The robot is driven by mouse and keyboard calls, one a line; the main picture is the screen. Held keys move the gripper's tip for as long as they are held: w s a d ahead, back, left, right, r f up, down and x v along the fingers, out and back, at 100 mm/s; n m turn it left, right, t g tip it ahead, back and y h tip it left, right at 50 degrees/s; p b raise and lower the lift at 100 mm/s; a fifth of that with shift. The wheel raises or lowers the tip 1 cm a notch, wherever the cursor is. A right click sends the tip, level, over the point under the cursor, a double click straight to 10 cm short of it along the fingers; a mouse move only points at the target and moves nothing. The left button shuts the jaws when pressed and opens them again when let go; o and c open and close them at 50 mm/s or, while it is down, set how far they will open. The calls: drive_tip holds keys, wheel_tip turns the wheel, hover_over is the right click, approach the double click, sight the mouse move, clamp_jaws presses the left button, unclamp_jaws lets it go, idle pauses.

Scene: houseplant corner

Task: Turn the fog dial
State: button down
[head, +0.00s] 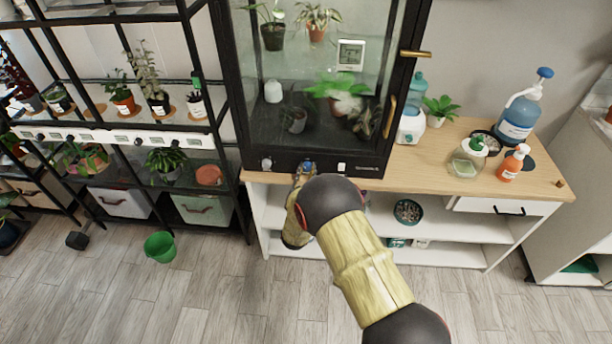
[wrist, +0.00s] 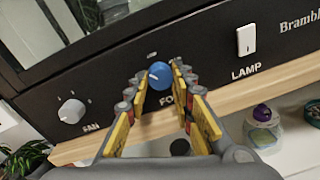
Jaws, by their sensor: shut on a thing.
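The fog dial (wrist: 159,75) is a round blue knob on the black front panel of the glass plant cabinet. A partly covered label under it reads "FO". In the head view the blue dial (head: 308,165) shows just above my gripper (head: 304,172). In the wrist view my gripper (wrist: 158,88) has its two yellow-padded fingers on either side of the dial, shut on it. A white mark shows near the top of the dial. The white fan dial (wrist: 71,111) is to the left, and the white lamp switch (wrist: 246,40) is to the right.
The cabinet (head: 322,158) stands on a wooden-topped bench (head: 420,180). A blue pump bottle (head: 518,118), an orange bottle (head: 512,162) and a clear jar (head: 467,158) stand to the right. A black plant rack (head: 190,128) is at left. A green bucket (head: 160,247) is on the floor.

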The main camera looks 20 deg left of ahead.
drive_tip(key=m+b, duration=0.3)
drive_tip(key=m, duration=0.2)
drive_tip(key=shift+f, duration=0.1)
drive_tip(key=shift+m+y+b, duration=0.3)
drive_tip(key=shift+m+b, duration=0.55)
drive_tip(key=shift+m, duration=0.25)
drive_tip(key=c, duration=1.5)
unclamp_jaws()
drive_tip(key=shift+s, duration=0.1)
drive_tip(key=v, duration=1.1)
drive_tip(key=shift+s+r, duration=0.3)
drive_tip(key=shift+s, duration=0.1)
drive_tip(key=shift+d, duration=0.1)
